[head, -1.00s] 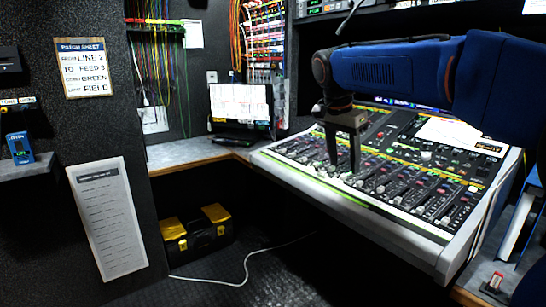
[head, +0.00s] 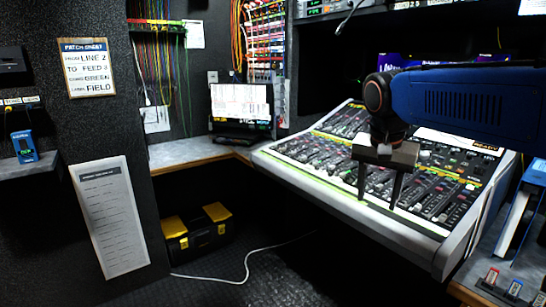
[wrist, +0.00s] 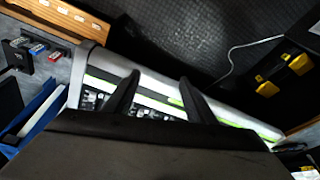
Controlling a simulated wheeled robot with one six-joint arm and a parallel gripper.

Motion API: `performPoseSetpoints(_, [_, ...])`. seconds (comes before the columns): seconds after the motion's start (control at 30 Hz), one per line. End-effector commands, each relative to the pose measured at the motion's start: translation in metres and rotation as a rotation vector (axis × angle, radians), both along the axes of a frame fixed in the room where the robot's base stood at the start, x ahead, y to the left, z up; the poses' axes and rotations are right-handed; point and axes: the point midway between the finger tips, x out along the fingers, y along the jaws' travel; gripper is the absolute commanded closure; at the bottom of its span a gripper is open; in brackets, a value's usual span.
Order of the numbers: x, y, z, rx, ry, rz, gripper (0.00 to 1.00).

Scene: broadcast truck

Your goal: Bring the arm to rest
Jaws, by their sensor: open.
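My gripper (head: 378,200) hangs from my blue arm, pointing down over the front part of the mixing console (head: 349,214) in the head view. Its two dark fingers are apart with nothing between them. In the wrist view my gripper (wrist: 157,97) shows both fingers spread over the console's pale front edge (wrist: 235,116). The gap between the fingertips and the console is hard to judge.
A laptop-like screen (head: 241,103) stands on the corner desk. A black and yellow toolbox (head: 196,235) and a white cable (head: 247,262) lie on the floor. Small coloured items (head: 491,276) sit on the right ledge.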

Motion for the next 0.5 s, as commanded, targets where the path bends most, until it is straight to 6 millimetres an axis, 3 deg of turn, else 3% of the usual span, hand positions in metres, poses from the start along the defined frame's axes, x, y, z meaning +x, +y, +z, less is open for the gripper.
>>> performPoseSetpoints(0.1, [-0.037,-0.012,-0.020,0.002,-0.017,0.091,0.49])
performPoseSetpoints(0.5, [-0.145,-0.035,-0.105,-0.030,-0.094,0.403,0.49])
